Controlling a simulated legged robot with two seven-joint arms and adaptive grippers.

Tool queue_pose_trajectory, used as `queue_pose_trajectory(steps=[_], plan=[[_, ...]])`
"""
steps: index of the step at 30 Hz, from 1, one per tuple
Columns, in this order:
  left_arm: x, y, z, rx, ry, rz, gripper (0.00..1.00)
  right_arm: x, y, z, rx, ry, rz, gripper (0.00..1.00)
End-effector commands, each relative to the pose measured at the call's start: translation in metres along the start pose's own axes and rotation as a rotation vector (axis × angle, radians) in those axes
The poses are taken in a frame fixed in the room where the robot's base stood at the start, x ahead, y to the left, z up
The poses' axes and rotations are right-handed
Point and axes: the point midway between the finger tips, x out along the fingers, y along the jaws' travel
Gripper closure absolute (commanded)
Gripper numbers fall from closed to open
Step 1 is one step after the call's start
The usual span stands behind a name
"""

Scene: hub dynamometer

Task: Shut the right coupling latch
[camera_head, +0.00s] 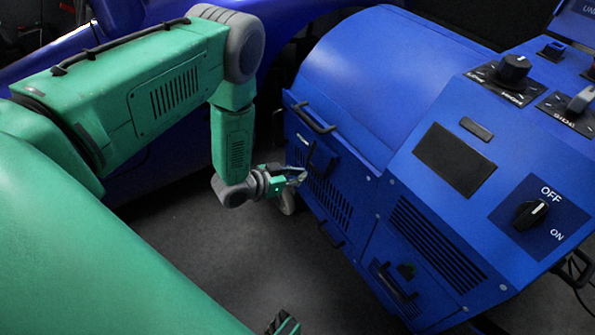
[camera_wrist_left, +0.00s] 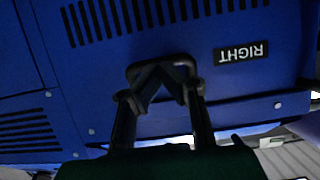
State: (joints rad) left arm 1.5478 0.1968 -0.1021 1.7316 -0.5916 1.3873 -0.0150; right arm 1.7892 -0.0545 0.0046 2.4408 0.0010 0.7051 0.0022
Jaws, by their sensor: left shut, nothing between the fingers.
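My left gripper (camera_head: 297,176) is beside the near-left side of the blue dynamometer housing (camera_head: 345,85) in the head view. In the left wrist view its fingers (camera_wrist_left: 163,72) are shut, with the tips together and empty. They are in front of a black loop handle (camera_wrist_left: 188,58) on the blue panel; I cannot tell whether they touch it. An upside-down RIGHT label (camera_wrist_left: 241,52) is to the right of the handle. I cannot make out the coupling latch for certain or tell its position.
Other black handles (camera_head: 313,119) and vent slots (camera_head: 325,195) are on the housing side. The control panel carries an OFF/ON knob (camera_head: 530,214) and a dark screen (camera_head: 454,160). Open dark floor (camera_head: 200,235) is below and left of the gripper.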

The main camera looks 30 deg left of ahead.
Motion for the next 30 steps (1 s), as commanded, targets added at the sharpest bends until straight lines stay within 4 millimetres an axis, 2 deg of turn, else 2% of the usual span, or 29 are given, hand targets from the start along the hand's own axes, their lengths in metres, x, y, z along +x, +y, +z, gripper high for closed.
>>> queue_pose_trajectory(steps=[12, 30], plan=[[0.025, 0.002, 0.009, 0.002, 0.0, 0.0, 1.0, 0.006, 0.0, 0.0, 0.0, 0.0, 0.0, 1.0], [0.032, 0.001, 0.011, 0.001, -0.001, 0.0, 1.0, 0.007, 0.0, 0.0, 0.0, 0.0, 0.0, 1.0]])
